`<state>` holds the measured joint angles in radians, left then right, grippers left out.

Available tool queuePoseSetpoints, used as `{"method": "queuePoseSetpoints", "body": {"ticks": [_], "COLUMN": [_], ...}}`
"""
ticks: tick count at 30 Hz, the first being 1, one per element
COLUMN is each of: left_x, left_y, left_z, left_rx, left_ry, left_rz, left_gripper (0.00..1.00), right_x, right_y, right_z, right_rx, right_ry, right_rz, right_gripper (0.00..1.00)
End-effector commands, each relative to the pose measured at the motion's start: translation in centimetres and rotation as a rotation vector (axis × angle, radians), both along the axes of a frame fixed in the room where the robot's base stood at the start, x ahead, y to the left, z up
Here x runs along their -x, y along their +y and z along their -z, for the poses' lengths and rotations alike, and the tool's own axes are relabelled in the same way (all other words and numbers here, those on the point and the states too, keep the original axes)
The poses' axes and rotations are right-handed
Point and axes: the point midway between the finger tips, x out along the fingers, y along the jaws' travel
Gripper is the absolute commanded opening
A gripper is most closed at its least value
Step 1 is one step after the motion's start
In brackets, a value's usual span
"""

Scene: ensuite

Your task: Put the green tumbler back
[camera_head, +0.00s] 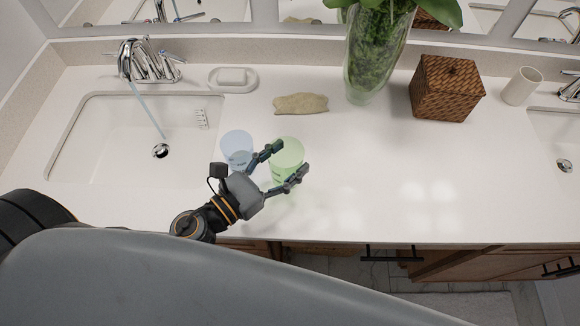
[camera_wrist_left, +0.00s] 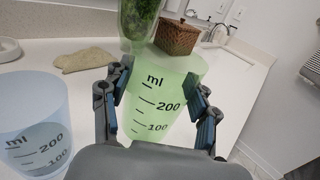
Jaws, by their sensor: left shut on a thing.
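The green tumbler (camera_head: 287,156) is translucent and stands upright at the counter, to the right of the left sink. My left gripper (camera_head: 287,163) is shut on it, with one finger on each side. In the left wrist view the green tumbler (camera_wrist_left: 166,100), with ml marks, sits between the two fingers (camera_wrist_left: 160,105). Whether its base touches the counter is hard to tell. A translucent blue tumbler (camera_head: 237,148) stands just left of it, close to my gripper. It also shows in the left wrist view (camera_wrist_left: 35,125). My right gripper is not in view.
The left sink (camera_head: 110,140) has running water. A beige cloth (camera_head: 301,104), a soap dish (camera_head: 233,79), a glass vase with a plant (camera_head: 372,65), a woven box (camera_head: 446,90) and a white cup (camera_head: 521,86) stand along the back. The counter right of the green tumbler is clear.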

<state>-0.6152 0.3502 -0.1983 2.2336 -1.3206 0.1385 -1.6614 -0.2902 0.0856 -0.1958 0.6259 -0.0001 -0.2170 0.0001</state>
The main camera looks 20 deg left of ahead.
Motion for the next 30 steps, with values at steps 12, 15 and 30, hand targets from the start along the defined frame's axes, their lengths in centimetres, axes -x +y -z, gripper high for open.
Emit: {"method": "queuePoseSetpoints", "body": {"ticks": [12,15,30], "left_x": [-1.6,-1.6,-1.6], "left_y": [-0.5,-0.5,-0.5], "left_z": [4.1,5.2,5.3], "left_rx": [0.001,0.001,0.001], "left_ry": [0.0,0.0,0.0], "left_rz": [0.0,0.0,0.0], "left_gripper": [0.25,0.25,0.76], "right_x": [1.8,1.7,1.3], "right_y": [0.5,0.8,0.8], "right_z": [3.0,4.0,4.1], "right_rx": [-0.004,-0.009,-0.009], "right_ry": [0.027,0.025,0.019], "right_rz": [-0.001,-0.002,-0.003], "right_gripper": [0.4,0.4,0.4]}}
